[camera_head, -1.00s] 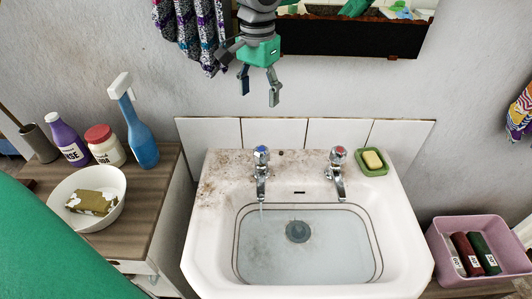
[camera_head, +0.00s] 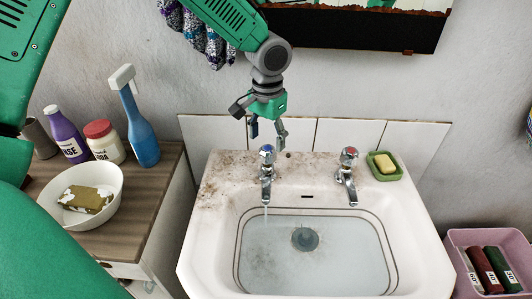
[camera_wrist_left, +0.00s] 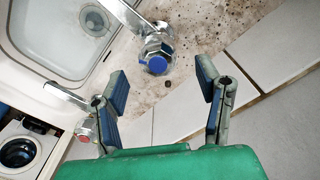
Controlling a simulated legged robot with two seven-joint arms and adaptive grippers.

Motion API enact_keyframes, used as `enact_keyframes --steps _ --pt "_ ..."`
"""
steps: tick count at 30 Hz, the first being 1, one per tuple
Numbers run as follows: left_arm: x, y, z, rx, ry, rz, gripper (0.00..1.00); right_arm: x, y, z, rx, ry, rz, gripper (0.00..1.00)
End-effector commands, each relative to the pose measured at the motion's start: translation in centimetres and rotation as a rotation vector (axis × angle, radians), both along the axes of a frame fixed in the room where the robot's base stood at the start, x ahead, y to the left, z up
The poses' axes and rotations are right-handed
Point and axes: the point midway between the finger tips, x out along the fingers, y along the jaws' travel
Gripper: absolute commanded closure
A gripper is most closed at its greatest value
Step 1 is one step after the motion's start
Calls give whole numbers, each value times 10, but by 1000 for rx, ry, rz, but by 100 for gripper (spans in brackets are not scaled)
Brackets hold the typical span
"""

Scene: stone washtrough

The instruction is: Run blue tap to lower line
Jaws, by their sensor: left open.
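The blue tap (camera_head: 267,152) stands at the back left of the white basin (camera_head: 205,250), its blue-marked knob upright. A thin stream of water falls from its spout. Clear water (camera_head: 290,272) covers the basin floor, and dark lines (camera_head: 240,236) run around the inner wall. I cannot tell exactly where the surface meets them. My left gripper (camera_head: 268,138) is open and empty just above and behind the blue knob. In the left wrist view, the knob (camera_wrist_left: 155,58) shows between and beyond the spread fingers (camera_wrist_left: 160,74). My right gripper is not in view.
The red tap (camera_head: 346,166) stands to the right, with a green soap dish (camera_head: 398,176) beyond it. Bottles (camera_head: 140,125) and a bowl (camera_head: 112,208) stand on the left cabinet. A pink bin (camera_head: 462,240) is at the right. Tiles (camera_head: 345,134) rise behind.

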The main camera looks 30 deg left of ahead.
Motion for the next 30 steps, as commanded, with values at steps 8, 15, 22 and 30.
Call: enact_keyframes --steps 8,15,22,30 --pt "0 0 -41 2 0 0 41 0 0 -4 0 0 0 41" --pt "0 0 -48 1 -2 1 41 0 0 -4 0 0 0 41" --pt "0 0 -48 1 -2 0 62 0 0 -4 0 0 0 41" --pt "0 1 -48 2 -1 -2 91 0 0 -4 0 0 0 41"
